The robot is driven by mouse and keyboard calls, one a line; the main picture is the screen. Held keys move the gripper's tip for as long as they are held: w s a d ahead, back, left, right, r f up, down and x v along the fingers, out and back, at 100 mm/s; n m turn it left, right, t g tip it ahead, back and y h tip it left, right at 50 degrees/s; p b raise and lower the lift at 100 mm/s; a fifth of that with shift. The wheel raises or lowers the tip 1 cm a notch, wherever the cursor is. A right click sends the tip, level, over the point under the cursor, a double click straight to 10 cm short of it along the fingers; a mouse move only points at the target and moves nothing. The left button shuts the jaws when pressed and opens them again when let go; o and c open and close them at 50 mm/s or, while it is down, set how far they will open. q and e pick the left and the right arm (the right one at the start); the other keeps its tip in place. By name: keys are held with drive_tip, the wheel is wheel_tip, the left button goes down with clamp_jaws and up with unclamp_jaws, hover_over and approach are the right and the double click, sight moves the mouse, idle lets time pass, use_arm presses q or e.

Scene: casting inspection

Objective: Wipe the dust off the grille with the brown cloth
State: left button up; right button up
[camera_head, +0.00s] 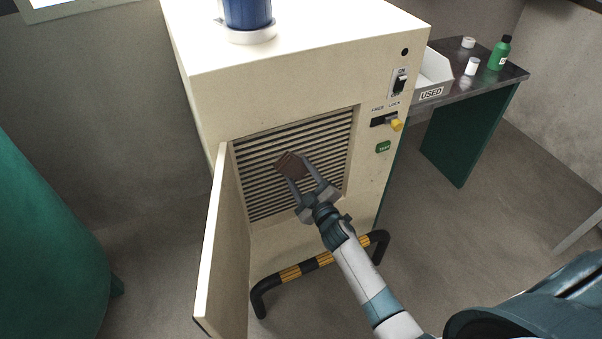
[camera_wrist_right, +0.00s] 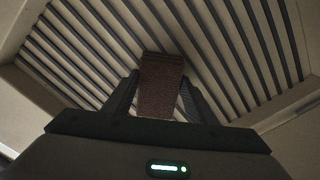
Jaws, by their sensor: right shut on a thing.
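The slatted grille (camera_head: 248,184) is set into the front of a cream cabinet, behind an open door. Its slats also fill the right wrist view (camera_wrist_right: 80,50). My right gripper (camera_head: 296,172) is shut on the brown cloth (camera_head: 290,162), which is folded into a small pad. In the right wrist view the cloth (camera_wrist_right: 160,88) sits between the two fingers, its far end at the slats. Whether it presses on them I cannot tell. I cannot make out clear dust on the slats. My left gripper is not in view.
The cabinet door (camera_head: 212,250) stands open at the left. A black and yellow bar (camera_head: 310,265) runs low in front of the cabinet (camera_head: 300,75). At the right, a table (camera_head: 490,84) carries a white bin marked USED (camera_head: 436,74) and a green bottle (camera_head: 499,54).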

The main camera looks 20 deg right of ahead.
sight(288, 175)
drive_tip(key=shift+a+r, duration=0.1)
drive_tip(key=shift+s+a, duration=0.1)
drive_tip(key=shift+a, duration=1.55)
drive_tip(key=shift+a+b, duration=0.3)
drive_tip(key=shift+a, duration=1.3)
drive_tip(key=shift+r, duration=0.1)
drive_tip(key=shift+a+r+p, duration=0.1)
drive_tip(key=shift+r+p, duration=0.9)
drive_tip(key=shift+r, duration=0.05)
